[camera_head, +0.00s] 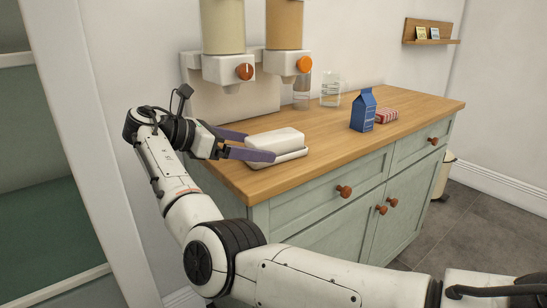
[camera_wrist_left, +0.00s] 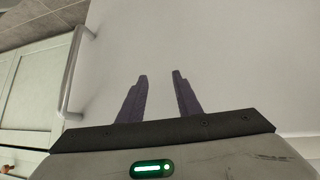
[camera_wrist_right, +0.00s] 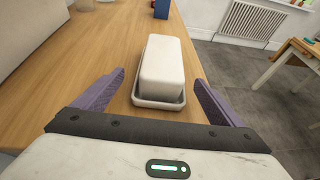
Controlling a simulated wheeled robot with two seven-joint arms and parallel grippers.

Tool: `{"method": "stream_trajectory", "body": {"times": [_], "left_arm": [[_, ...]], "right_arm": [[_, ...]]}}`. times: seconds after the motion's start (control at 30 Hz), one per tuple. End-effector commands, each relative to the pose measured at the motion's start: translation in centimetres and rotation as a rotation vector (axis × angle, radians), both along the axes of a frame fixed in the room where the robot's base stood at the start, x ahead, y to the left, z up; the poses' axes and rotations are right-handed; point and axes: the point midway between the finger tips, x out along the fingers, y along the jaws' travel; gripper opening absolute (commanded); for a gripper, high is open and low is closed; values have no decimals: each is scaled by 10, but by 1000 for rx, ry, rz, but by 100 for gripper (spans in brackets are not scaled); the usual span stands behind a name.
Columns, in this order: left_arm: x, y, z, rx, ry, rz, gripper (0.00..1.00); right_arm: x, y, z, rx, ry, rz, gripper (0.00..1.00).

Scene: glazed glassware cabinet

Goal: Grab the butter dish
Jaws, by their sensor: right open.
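The butter dish (camera_head: 276,141) is white, with a loaf-shaped lid on a rimmed base, and stands at the left end of the wooden counter. It also shows in the right wrist view (camera_wrist_right: 162,68). My right gripper (camera_wrist_right: 159,77) is open. Its purple fingers lie on either side of the near end of the dish, with a visible gap on each side. In the head view my right gripper (camera_head: 261,147) reaches over the counter's left end. My left gripper (camera_wrist_left: 160,73) shows only in its wrist view, fingers parted, nothing between them, facing a plain pale surface.
On the counter (camera_head: 335,139), a blue carton (camera_head: 363,111) and a red-striped box (camera_head: 387,116) stand to the right. Glasses (camera_head: 330,90) and dispensers (camera_head: 245,70) stand behind. The counter between dish and carton is clear. A handle (camera_wrist_left: 72,75) is near my left gripper.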

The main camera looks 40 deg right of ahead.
Motion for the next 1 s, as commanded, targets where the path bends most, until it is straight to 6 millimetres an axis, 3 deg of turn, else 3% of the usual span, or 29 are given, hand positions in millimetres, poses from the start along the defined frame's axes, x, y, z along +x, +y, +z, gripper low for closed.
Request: {"method": "stream_trajectory", "body": {"times": [0.4,0.7,1.0], "left_arm": [[2,-2,-6,-15,-11,7,31],[1,-3,-2,-20,-16,9,31],[1,-3,-2,-20,-15,9,31]], "right_arm": [[-13,-50,-19,-1,1,-2,91],[-14,-55,-20,-2,1,0,91],[-14,-54,-20,-2,1,0,42]]}}
